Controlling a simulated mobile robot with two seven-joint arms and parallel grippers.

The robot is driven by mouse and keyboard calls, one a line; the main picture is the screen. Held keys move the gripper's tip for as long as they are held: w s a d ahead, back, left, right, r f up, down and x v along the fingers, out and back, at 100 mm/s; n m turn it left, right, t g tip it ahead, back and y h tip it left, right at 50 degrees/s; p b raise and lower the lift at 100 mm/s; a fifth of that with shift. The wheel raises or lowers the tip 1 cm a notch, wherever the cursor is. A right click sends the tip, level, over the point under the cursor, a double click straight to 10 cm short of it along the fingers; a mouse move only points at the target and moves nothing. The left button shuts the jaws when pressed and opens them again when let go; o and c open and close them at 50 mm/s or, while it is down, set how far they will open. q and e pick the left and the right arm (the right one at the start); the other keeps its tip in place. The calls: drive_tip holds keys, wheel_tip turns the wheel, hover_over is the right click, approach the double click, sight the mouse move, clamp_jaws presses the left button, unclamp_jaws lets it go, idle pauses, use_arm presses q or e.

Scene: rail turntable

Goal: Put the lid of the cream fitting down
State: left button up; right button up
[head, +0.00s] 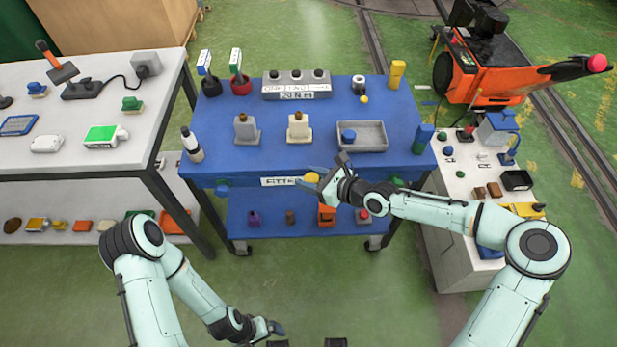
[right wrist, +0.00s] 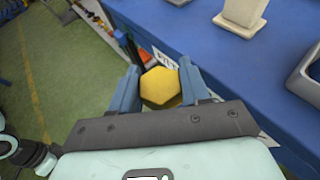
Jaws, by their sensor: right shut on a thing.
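The cream fitting (head: 298,127) stands upright on the blue table, with a small brown-gold piece showing on top; its lower part also shows in the right wrist view (right wrist: 242,14). My right gripper (head: 312,177) is shut on a yellow hexagonal lid (right wrist: 160,87), which sits between its two blue fingers. It holds the lid in front of the fitting, by the table's front edge, apart from the fitting. My left gripper (head: 272,328) is low over the floor, away from the table; its fingers are too small to read.
The blue table (head: 220,165) also bears a grey fitting (head: 246,130) left of the cream one and a grey tray (head: 372,148) with a blue piece to the right. A torque station (head: 296,85) stands behind. Bare tabletop lies in front of the fittings.

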drive_tip(key=shift+s+d+r+t+h, duration=0.1)
drive_tip(key=shift+d+r+t+h, duration=0.2)
drive_tip(key=shift+r, duration=0.1)
drive_tip(key=shift+s+d+r+m+t+h, duration=2)
drive_tip(key=shift+r+m+h, duration=0.5)
drive_tip(key=shift+r+m, duration=0.65)
drive_tip(key=w+a+m+h, duration=0.4)
drive_tip(key=w+a+h, duration=0.1)
drive_tip(key=w+a, duration=0.25)
drive_tip(key=d+f+n+g+y, duration=0.1)
drive_tip(key=f+n+g+y, duration=0.1)
drive_tip(key=n+y, duration=0.2)
drive_tip(key=s+d+f+n+g+y, duration=0.1)
drive_tip(key=f+n+g+y, duration=0.2)
drive_tip(key=n+y, duration=0.1)
drive_tip(key=d+f+n+g+y, duration=0.1)
drive_tip(key=f+n+g+y, duration=0.1)
drive_tip(key=n+y, duration=0.2)
drive_tip(key=shift+s+d+f+n+g, duration=0.15)
drive_tip(key=shift+s+f+n+g, duration=0.25)
drive_tip(key=shift+n, duration=0.35)
drive_tip(key=shift+s+d+f+n+g+y, duration=0.25)
drive_tip(key=shift+f+n+g, duration=0.2)
drive_tip(key=shift+n+g, duration=0.45)
drive_tip(key=shift+s+d+f+n+g+y, duration=0.1)
drive_tip(key=shift+f+n+g+y, duration=0.3)
drive_tip(key=shift+n+g, duration=0.5)
